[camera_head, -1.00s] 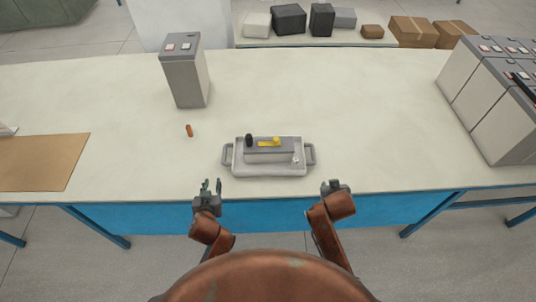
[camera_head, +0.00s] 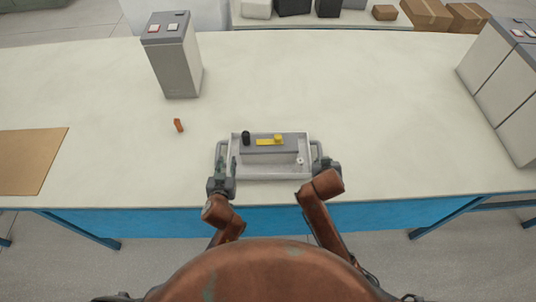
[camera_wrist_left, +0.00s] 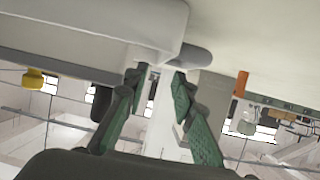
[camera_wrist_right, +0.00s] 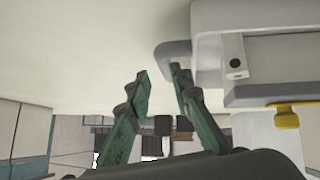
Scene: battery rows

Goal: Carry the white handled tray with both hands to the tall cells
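The white handled tray (camera_head: 270,174) sits on the table in front of me, with a grey loop handle at each end. It holds a grey block (camera_head: 285,146), a black knob (camera_head: 246,138) and a yellow part (camera_head: 270,141). My left gripper (camera_head: 226,165) is open at the left handle (camera_head: 219,152); in the left wrist view, that handle (camera_wrist_left: 196,54) lies just beyond the fingertips. My right gripper (camera_wrist_right: 158,73) is open at the right handle (camera_wrist_right: 173,49), which is close to its fingertips. Tall cells (camera_head: 503,80) stand in a row at the right.
One tall grey cell (camera_head: 175,62) stands alone at the back left. A small orange piece (camera_head: 179,125) lies left of the tray. A brown mat (camera_head: 30,160) covers the left end. The table between the tray and the right-hand cells is clear.

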